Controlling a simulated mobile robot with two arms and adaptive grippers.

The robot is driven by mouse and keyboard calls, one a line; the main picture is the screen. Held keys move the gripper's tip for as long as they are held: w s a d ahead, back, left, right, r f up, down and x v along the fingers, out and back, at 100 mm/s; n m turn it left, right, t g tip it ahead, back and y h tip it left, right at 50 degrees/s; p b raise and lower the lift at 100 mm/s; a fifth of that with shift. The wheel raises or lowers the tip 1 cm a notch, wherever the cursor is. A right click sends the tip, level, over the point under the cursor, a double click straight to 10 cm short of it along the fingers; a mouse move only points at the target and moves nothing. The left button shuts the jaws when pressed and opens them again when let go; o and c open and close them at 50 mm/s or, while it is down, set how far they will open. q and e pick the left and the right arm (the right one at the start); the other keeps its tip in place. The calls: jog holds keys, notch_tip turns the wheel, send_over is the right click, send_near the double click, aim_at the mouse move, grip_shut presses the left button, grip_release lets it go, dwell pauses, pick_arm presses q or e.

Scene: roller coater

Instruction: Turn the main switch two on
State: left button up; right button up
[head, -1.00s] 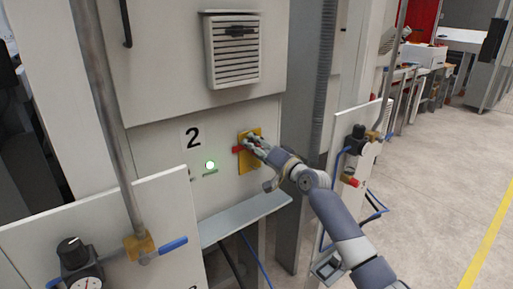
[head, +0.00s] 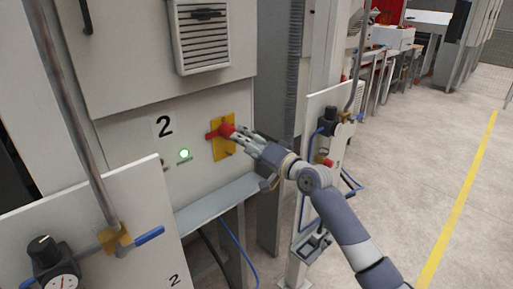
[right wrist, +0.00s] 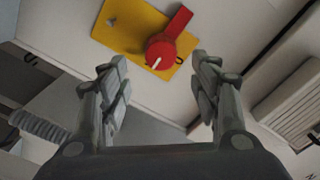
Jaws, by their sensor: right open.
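In the head view the red handle points left, roughly level. My right gripper (head: 238,136) is just right of the handle. In the right wrist view the red handle (right wrist: 166,50) and yellow plate (right wrist: 125,20) lie beyond the open fingers (right wrist: 160,85), with nothing between the fingertips. My left gripper is out of view.
A narrow ledge (head: 217,203) juts out below the switch. A white panel with a gauge (head: 62,281) and blue-handled valve (head: 147,236) stands at the left front. Another valve panel (head: 320,165) stands right, near my right arm. Open floor (head: 425,160) lies further right.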

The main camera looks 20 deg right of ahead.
jog(key=shift+v, duration=1.95)
